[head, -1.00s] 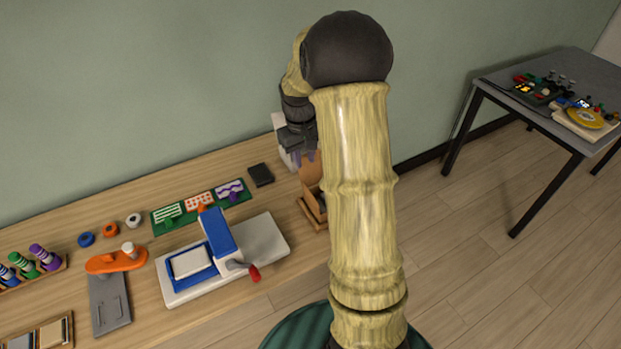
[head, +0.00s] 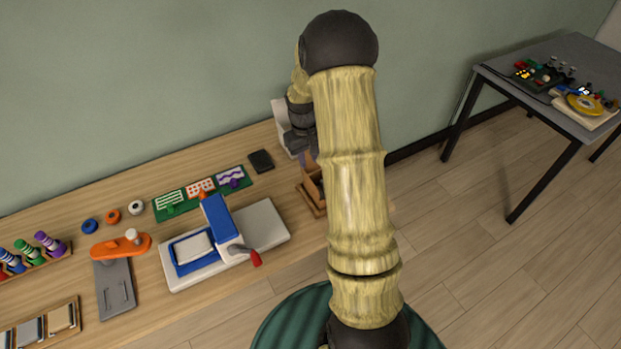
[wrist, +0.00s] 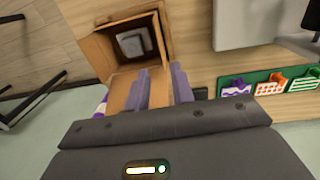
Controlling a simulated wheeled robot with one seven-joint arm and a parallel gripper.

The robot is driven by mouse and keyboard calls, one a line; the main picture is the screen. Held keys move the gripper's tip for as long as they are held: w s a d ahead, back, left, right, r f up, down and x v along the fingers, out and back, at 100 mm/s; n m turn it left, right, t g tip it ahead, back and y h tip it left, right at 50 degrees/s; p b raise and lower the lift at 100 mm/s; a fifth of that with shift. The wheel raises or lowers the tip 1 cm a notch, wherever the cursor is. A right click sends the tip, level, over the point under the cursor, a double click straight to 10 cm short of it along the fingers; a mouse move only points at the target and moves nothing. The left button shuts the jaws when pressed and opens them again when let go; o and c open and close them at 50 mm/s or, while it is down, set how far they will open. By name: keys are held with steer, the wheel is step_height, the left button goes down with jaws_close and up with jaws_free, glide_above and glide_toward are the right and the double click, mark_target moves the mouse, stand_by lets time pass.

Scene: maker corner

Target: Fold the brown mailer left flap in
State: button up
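The brown mailer (head: 313,198) stands open on the bench, partly hidden by my arm in the head view. In the wrist view the mailer (wrist: 98,52) shows from above with a grey item (wrist: 132,43) inside. A brown flap (wrist: 121,88) stands out from its near side. My gripper (wrist: 161,70) is over this flap, its purple-grey fingers apart and brown card showing between them. Whether the fingers touch the card is unclear. In the head view my gripper (head: 308,155) is just above the back of the mailer.
A press with a blue frame (head: 220,232) and red handle stands left of the mailer. A green board (head: 203,193) with patterned cards and a black block (head: 261,161) lie behind. A white object (head: 283,120) stands close behind my gripper. A grey table (head: 560,85) is at right.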

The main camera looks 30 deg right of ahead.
mark_target(310, 180)
steer(key=f, duration=0.3)
steer(key=f+p, duration=0.1)
steer(key=f, duration=0.6)
steer(key=shift+d+f, duration=0.15)
steer(key=shift+d, duration=0.2)
jaws_close()
